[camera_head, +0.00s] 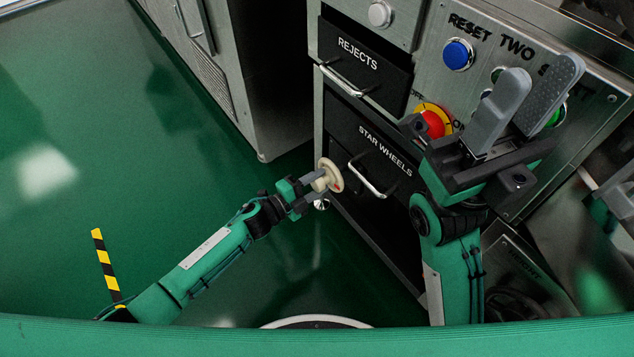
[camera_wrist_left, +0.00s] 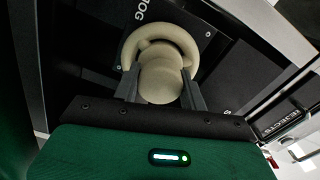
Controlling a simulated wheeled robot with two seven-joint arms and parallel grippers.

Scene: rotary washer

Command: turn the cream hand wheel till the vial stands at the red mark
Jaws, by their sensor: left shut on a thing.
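The cream hand wheel (camera_head: 329,175) is on the front of the steel machine, left of the drawers. In the left wrist view the wheel (camera_wrist_left: 187,40) is a round ring, with a rounded cream knob (camera_wrist_left: 160,80) in front of it. My left gripper (camera_head: 316,183) is shut on this knob, one finger on each side, as the left wrist view (camera_wrist_left: 160,92) shows. A small red spot shows on the wheel's lower right edge. My right gripper (camera_head: 540,80) is open and empty, in front of the button panel. I see no vial and cannot identify the red mark.
A drawer marked REJECTS (camera_head: 365,65) and a drawer marked STAR WHEELS (camera_head: 385,150) have protruding bar handles. The panel has a blue button (camera_head: 458,54) and a red emergency button (camera_head: 432,124) near my right arm.

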